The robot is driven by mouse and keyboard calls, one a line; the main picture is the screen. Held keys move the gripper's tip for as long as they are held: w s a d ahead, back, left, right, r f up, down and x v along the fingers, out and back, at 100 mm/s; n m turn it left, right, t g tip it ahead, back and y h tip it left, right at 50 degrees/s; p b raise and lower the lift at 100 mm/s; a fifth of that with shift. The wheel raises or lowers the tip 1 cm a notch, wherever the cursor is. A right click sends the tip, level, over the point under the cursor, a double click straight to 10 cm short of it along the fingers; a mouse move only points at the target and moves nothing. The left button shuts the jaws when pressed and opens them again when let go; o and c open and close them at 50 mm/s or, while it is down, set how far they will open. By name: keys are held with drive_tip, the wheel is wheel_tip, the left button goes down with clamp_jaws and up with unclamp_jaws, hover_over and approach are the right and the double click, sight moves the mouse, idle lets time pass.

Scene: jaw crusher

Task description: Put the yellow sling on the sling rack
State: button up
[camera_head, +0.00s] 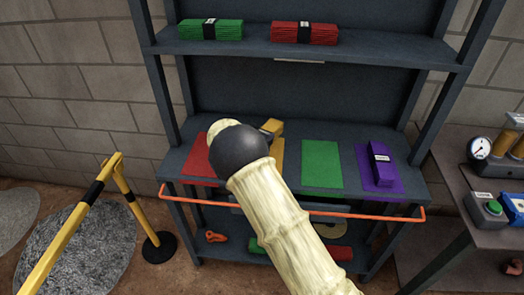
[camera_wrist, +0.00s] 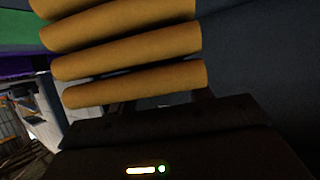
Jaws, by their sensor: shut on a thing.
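The yellow sling (camera_wrist: 135,60) fills the upper middle of the wrist view as a stack of rounded orange-yellow folds. My gripper (camera_wrist: 160,106) is shut on it; its dark body lies below the folds, and the fingertips are mostly hidden. In the head view a small yellow end of the sling (camera_head: 272,127) shows beside my arm's dark joint, which hides the gripper. The sling rack (camera_head: 335,132) is a dark grey shelf unit. Its middle shelf has a yellow patch (camera_head: 278,152), partly hidden by my arm. I cannot tell whether the sling touches the shelf.
The middle shelf also has a red patch (camera_head: 198,160), a bare green patch (camera_head: 322,163) and a purple sling (camera_head: 380,163) on purple. Green (camera_head: 210,30) and red (camera_head: 304,33) slings lie above. An orange bar (camera_head: 385,218) crosses the front. A yellow barrier (camera_head: 80,225) stands left.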

wheel_tip(320, 180, down, 3)
drive_tip(key=shift+w+r, duration=0.1)
drive_tip(key=shift+r, duration=0.05)
drive_tip(key=shift+w+f, duration=0.1)
drive_tip(key=shift+f, duration=0.1)
drive_tip(key=shift+d, duration=0.2)
drive_tip(key=shift+s+a, duration=0.1)
drive_tip(key=shift+s, duration=0.1)
wheel_tip(320, 180, down, 4)
drive_tip(key=shift+a+r+p, duration=0.15)
drive_tip(key=shift+r+p, duration=0.1)
drive_tip(key=shift+p, duration=0.3)
drive_tip(key=shift+f, duration=0.1)
drive_tip(key=o, duration=1.6)
